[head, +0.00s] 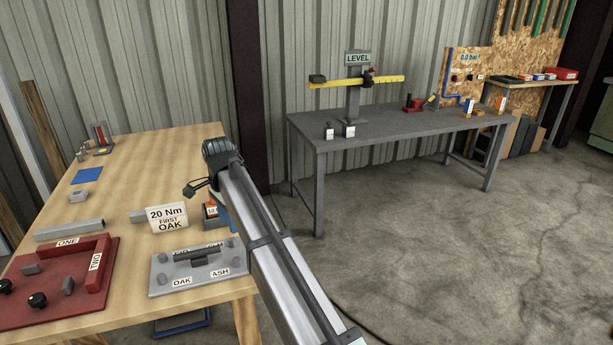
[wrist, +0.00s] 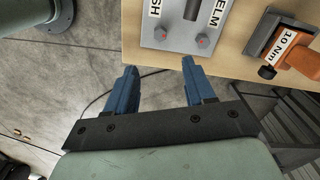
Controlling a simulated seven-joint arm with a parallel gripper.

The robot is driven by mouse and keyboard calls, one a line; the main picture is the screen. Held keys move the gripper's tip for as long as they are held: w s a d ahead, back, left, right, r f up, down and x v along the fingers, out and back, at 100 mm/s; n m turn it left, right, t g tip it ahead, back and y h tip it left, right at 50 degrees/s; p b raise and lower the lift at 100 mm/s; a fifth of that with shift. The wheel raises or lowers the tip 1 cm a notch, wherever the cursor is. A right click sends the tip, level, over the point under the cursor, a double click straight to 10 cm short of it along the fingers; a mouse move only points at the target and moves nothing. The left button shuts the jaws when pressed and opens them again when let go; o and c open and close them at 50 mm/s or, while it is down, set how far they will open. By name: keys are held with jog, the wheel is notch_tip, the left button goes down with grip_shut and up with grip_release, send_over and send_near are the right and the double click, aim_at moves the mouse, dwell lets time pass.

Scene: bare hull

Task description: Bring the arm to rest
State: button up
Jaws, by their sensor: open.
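My gripper (wrist: 159,78) shows in the wrist view with its two blue fingers spread apart. Nothing is between them. The fingertips point toward the wooden bench's near edge and the grey plate (wrist: 160,32) marked ASH and ELM, and look apart from both. In the head view my arm crosses the lower middle, in front of the bench's right side. I cannot make out the fingers clearly there.
The wooden bench (head: 125,185) holds a red tray (head: 60,308), a 20 Nm sign (head: 167,218) and the grey plate (head: 160,283).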

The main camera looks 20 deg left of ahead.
jog(key=w+d+f+n, duration=0.1)
jog(key=w+d+f, duration=0.3)
jog(key=d+f, duration=0.45)
jog(key=w+d+f, duration=0.4)
jog(key=d+f, duration=0.1)
jog(key=d, duration=0.7)
jog(key=w+d+f+n, duration=0.1)
jog(key=w+d+f, duration=0.4)
jog(key=d, duration=0.6)
jog(key=s+d+f+n, duration=0.1)
jog(key=s+d+f, duration=0.4)
jog(key=d, duration=0.7)
jog(key=s+d+f+n, duration=0.1)
jog(key=s+d+f, duration=0.2)
jog(key=d+f, duration=0.65)
jog(key=s+d+f+n, duration=0.1)
jog(key=s+d+f, duration=0.25)
jog(key=d, duration=1.15)
jog(key=s+f+g, duration=0.3)
jog(key=s+f, duration=0.7)
jog(key=s, duration=0.5)
jog(key=s+f+g, duration=0.3)
jog(key=s+f, duration=0.6)
jog(key=s, duration=0.6)
jog(key=shift+a+f+g, duration=0.35)
jog(key=shift+g, duration=0.05)
